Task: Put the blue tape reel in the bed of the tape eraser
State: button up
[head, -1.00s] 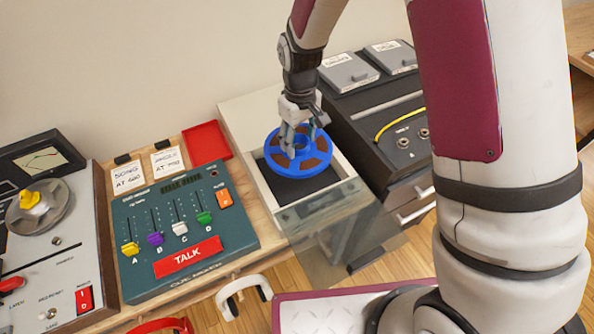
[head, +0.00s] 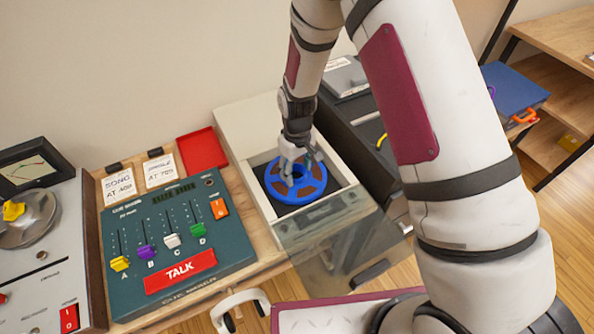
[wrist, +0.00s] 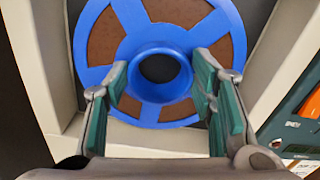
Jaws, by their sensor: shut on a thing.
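The blue tape reel (head: 297,199), with brown segments between its spokes, lies low and about flat within the recessed bed of the tape eraser (head: 243,128), a pale box with a dark bed floor. I cannot tell whether it touches the floor. My gripper (head: 288,178) points down over the reel's middle and is shut on its raised hub. In the wrist view the reel (wrist: 225,50) fills the middle, with one finger of my gripper (wrist: 160,85) on each side of the round hub. The bed's pale wall (wrist: 40,80) is close around it.
The eraser's clear lid (head: 325,245) stands open at its front. A teal mixer (head: 160,275) and a red tray (head: 203,149) are on the left. A dark unit (head: 360,130) is close on the right. White headphones (head: 240,302) hang in front.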

jog(key=shift+f, duration=0.5)
jog(key=shift+f, duration=0.2)
jog(key=o, duration=1.4)
jog(key=shift+o, duration=0.2)
